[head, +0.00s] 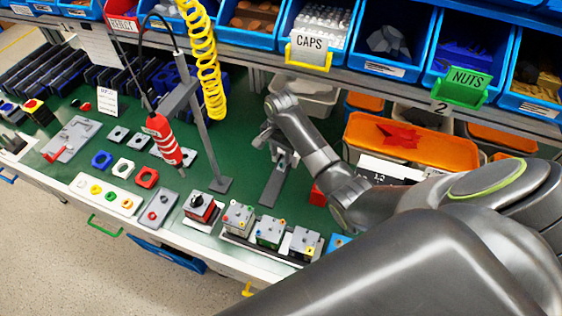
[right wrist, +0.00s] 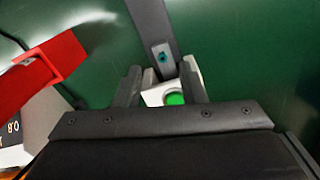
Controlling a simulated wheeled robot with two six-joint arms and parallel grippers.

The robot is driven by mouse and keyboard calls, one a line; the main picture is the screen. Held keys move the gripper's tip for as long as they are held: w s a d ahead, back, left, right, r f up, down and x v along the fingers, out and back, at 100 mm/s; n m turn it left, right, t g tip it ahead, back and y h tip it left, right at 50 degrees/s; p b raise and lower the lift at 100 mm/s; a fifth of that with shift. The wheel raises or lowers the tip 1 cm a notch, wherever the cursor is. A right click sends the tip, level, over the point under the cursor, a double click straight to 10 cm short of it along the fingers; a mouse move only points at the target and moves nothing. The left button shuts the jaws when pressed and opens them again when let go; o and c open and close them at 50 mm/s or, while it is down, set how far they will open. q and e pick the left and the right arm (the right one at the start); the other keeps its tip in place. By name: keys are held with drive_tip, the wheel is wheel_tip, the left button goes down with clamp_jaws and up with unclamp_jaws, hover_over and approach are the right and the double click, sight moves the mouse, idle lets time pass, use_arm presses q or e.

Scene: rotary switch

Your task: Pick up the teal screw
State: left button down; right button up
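The teal screw (right wrist: 162,57) sits in the end part of a grey bar (right wrist: 152,22) in the right wrist view. The bar also lies on the green bench in the head view (head: 273,188); the screw is too small to make out there. My right gripper (right wrist: 160,66) has its fingers apart, with the screw close to the fingertips and not clasped. A white piece with a bright green round spot (right wrist: 172,97) shows between the fingers near the palm; I cannot tell whether it touches them. My right gripper (head: 279,140) is above the bar's far end in the head view. My left gripper is not in view.
A red holder (right wrist: 38,68) is left of my gripper in the wrist view. A grey post (head: 205,130) with a red screwdriver (head: 164,140) stands left of the bar. Switch boxes (head: 270,231) line the front edge. Bins (head: 318,22) fill the shelf behind.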

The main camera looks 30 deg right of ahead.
sight(281, 164)
drive_tip(key=f, duration=0.3)
drive_tip(key=shift+w+d+f+p, duration=0.2)
drive_tip(key=shift+f+p, duration=0.1)
drive_tip(key=shift+f, duration=0.1)
drive_tip(key=shift+a+f, duration=0.1)
drive_tip(key=shift+f, duration=0.45)
clamp_jaws()
